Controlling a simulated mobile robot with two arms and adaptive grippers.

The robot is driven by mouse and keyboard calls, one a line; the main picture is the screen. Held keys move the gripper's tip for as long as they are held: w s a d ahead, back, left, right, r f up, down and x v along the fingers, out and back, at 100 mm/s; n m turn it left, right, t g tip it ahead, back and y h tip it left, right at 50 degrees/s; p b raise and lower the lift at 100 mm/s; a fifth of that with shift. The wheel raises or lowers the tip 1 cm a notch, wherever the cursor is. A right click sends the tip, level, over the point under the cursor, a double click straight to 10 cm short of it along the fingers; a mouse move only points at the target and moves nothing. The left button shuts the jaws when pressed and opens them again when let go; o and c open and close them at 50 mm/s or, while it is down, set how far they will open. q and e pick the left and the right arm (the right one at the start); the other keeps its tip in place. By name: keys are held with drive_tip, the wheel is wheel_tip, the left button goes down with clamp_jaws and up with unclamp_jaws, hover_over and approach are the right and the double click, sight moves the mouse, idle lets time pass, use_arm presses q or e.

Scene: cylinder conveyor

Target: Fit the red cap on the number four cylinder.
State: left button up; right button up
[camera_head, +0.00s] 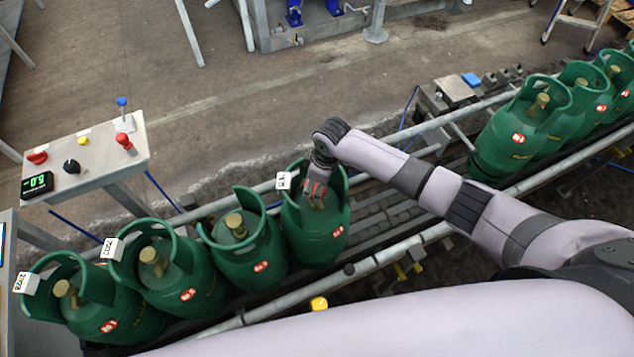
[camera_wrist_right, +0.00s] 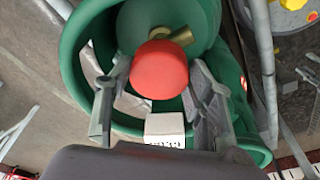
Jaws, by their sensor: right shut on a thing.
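The number four cylinder (camera_head: 318,238) is green, with a cut-out collar, and stands at the right end of the near-left group on the conveyor. My right gripper (camera_head: 317,188) reaches into its collar from above. In the right wrist view, the red cap (camera_wrist_right: 159,70) sits between the fingers of this gripper (camera_wrist_right: 160,82), which is shut on it. A brass valve (camera_wrist_right: 181,38) shows just beyond the cap, inside the green collar (camera_wrist_right: 75,60). The cap partly hides the valve, and I cannot tell whether they touch. My left gripper is not in view.
Several other green cylinders (camera_head: 240,250) stand on the conveyor (camera_head: 398,243), with bare brass valves. More cylinders (camera_head: 520,130) stand farther right, past a gap. A white tag (camera_head: 284,181) is on the collar near my gripper. A control box (camera_head: 95,155) stands at left.

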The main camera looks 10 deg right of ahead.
drive_tip(key=shift+f, duration=0.35)
drive_tip(key=o, duration=1)
drive_tip(key=shift+o, duration=0.2)
wheel_tip(320, 180, up, 12)
drive_tip(key=d, duration=0.1)
drive_tip(key=shift+s+d, duration=0.25)
drive_tip(key=shift+s, duration=0.2)
drive_tip(key=shift+f, duration=0.1)
